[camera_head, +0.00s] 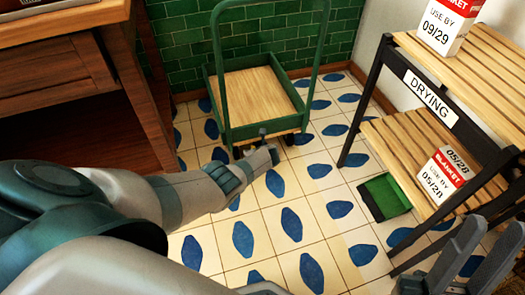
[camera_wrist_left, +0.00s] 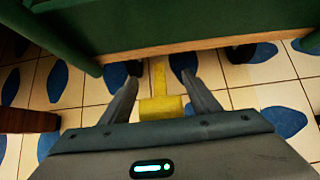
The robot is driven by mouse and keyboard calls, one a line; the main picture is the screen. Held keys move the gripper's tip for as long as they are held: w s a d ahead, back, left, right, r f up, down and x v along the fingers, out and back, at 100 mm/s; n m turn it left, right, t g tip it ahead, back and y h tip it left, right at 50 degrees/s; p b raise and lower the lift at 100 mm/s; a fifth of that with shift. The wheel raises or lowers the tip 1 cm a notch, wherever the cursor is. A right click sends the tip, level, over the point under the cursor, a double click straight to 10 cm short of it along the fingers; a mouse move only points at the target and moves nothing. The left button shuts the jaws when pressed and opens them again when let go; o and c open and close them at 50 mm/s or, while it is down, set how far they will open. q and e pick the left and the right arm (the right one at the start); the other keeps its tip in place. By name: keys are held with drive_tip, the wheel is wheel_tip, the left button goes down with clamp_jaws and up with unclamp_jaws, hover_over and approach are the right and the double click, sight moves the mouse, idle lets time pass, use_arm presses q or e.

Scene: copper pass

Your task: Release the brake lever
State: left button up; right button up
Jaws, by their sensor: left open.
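The green cart (camera_head: 221,100) with a wooden deck and tall handle frame stands on the tiled floor. The yellow brake lever (camera_wrist_left: 162,108) shows in the left wrist view, below the cart's edge, with a narrow stem and a wider block end. My left gripper (camera_head: 268,146) is low at the cart's near edge. In the left wrist view, its open fingers (camera_wrist_left: 160,84) stand on both sides of the lever, with gaps visible. The head view does not clearly show the lever, as my gripper is in front. My right gripper (camera_head: 476,252) is open and empty at lower right.
A wooden cabinet (camera_head: 50,80) stands at left. At right, a slatted rack (camera_head: 405,135) with a "DRYING" sign (camera_head: 430,98) holds two labelled boxes (camera_head: 443,22). A green dustpan-like tray (camera_head: 384,197) lies beneath it. Patterned floor between is clear.

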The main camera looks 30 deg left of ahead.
use_arm(q)
drive_tip(key=p+v, duration=0.5)
drive_tip(key=v, duration=0.1)
drive_tip(key=shift+r, duration=0.1)
use_arm(e)
drive_tip(key=w+a+f+g+h+p, duration=0.1)
drive_tip(key=w+a+f+g+h, duration=0.15)
drive_tip(key=f+g, duration=0.45)
drive_tip(key=w+a+f+g+h+p, duration=0.1)
drive_tip(key=w+a+f+g, duration=0.3)
drive_tip(key=f, duration=0.6)
use_arm(q)
drive_tip(key=p+v, duration=0.4)
drive_tip(key=v, duration=0.4)
drive_tip(key=shift+s+r, duration=0.25)
use_arm(e)
drive_tip(key=s+d+f+g+h, duration=0.1)
drive_tip(key=s+d+f+g, duration=0.1)
drive_tip(key=f+g, duration=0.3)
drive_tip(key=s+d+f+m+g+h, duration=0.1)
drive_tip(key=s+d+f+g+h, duration=0.1)
drive_tip(key=s+f+g, duration=0.3)
drive_tip(key=shift+d+f, duration=0.85)
drive_tip(key=shift+f, duration=0.8)
use_arm(q)
drive_tip(key=shift+d, duration=0.2)
